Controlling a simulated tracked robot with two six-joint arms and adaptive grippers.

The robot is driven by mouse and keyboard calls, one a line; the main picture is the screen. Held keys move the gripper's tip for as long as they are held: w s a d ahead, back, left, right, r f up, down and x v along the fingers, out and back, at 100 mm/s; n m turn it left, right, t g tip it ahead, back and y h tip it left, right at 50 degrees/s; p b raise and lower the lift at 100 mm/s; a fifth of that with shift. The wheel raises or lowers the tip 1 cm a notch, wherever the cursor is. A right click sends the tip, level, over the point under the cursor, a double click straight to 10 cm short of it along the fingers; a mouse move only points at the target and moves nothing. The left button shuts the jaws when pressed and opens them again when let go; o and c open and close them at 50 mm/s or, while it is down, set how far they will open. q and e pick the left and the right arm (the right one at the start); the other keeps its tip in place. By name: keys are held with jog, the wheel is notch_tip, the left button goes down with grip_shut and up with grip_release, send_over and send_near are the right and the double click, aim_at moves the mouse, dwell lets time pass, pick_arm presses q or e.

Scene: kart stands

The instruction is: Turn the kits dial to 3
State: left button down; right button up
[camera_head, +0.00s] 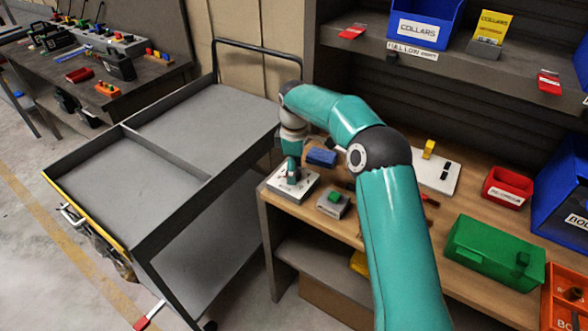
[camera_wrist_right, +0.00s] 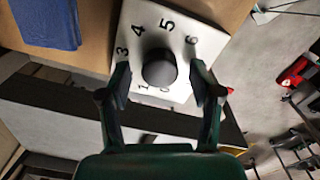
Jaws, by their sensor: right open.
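The kits dial is a dark round knob (camera_wrist_right: 159,68) on a white plate (camera_wrist_right: 200,38) with black numerals. In the right wrist view 3, 4, 5 and 6 are clear, and 1 and 0 are partly hidden. I cannot tell which numeral the knob points to. In the head view the white dial box (camera_head: 306,184) stands at the bench's left front corner. My right gripper (camera_wrist_right: 160,78) is open, with one finger on each side of the knob; I cannot tell whether they touch it. In the head view it points down over the box. My left gripper is not in view.
A green toolbox (camera_head: 495,251) and red bin (camera_head: 507,186) are farther right. An empty grey cart (camera_head: 205,125) stands left.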

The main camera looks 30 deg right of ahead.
jog(key=shift+f, duration=0.1)
jog(key=c, duration=1.1)
jog(key=shift+c, duration=0.2)
